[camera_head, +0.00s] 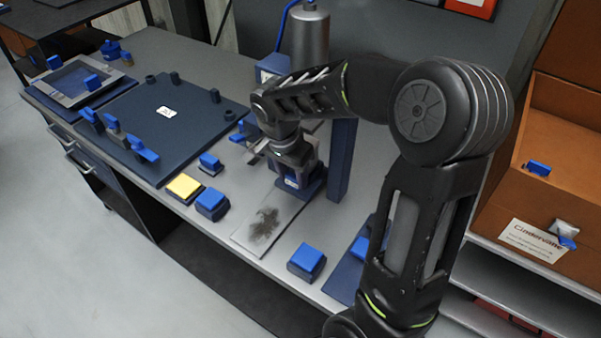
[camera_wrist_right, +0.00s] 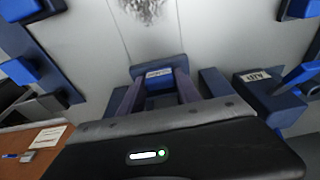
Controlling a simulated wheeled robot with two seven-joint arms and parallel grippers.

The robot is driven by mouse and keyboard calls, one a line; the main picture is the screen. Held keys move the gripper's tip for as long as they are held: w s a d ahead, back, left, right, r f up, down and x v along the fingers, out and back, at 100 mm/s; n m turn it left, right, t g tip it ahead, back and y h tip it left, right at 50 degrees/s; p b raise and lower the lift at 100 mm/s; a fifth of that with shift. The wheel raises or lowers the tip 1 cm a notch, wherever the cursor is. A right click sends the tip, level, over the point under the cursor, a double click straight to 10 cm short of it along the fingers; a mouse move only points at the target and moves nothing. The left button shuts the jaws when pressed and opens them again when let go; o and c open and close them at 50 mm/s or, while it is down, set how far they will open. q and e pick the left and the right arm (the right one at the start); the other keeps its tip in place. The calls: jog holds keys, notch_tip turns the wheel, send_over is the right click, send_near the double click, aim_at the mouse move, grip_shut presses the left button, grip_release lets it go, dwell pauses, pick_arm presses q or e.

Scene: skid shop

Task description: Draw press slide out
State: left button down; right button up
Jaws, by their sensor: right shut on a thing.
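The press shows in the head view as a grey cylinder (camera_head: 305,40) above a dark blue post (camera_head: 342,155) on the bench. My right gripper (camera_head: 292,172) points down at the foot of the press. It is shut on a dark blue labelled block (camera_wrist_right: 158,74), which I take to be the handle of the press slide. In the wrist view the block sits between the two fingers of the right gripper (camera_wrist_right: 160,92). How the block joins the slide is hidden by the gripper. My left gripper is not in view.
A grey plate with a dark smudge (camera_head: 262,225) lies in front of the press. Blue blocks (camera_head: 307,262) and a yellow-topped pad (camera_head: 185,187) stand near the bench edge. A dark blue panel (camera_head: 165,125) lies left. A brown bin (camera_head: 560,130) stands right.

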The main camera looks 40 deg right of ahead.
jog(key=shift+a, duration=0.15)
jog(key=shift+s+a+b, duration=0.2)
jog(key=shift+a+b, duration=0.2)
jog(key=shift+a, duration=0.15)
jog(key=shift+s+a+b, duration=0.2)
jog(key=shift+a+b, duration=0.05)
jog(key=shift+a, duration=0.4)
jog(key=shift+s+a+b, duration=0.2)
jog(key=shift+a, duration=0.5)
jog(key=shift+s+a+b, duration=0.2)
jog(key=shift+a+b, duration=0.2)
jog(key=shift+a, duration=0.4)
jog(key=shift+s+a+b, duration=0.2)
jog(key=shift+a, duration=0.35)
jog(key=shift+s+a+b, duration=0.15)
jog(key=shift+a, duration=0.35)
jog(key=shift+s+a+b, duration=0.3)
jog(key=shift+a+b, duration=0.05)
jog(key=shift+a, duration=0.6)
jog(key=shift+s+a+b, duration=0.25)
jog(key=shift+a+b, duration=0.05)
jog(key=shift+a, duration=0.65)
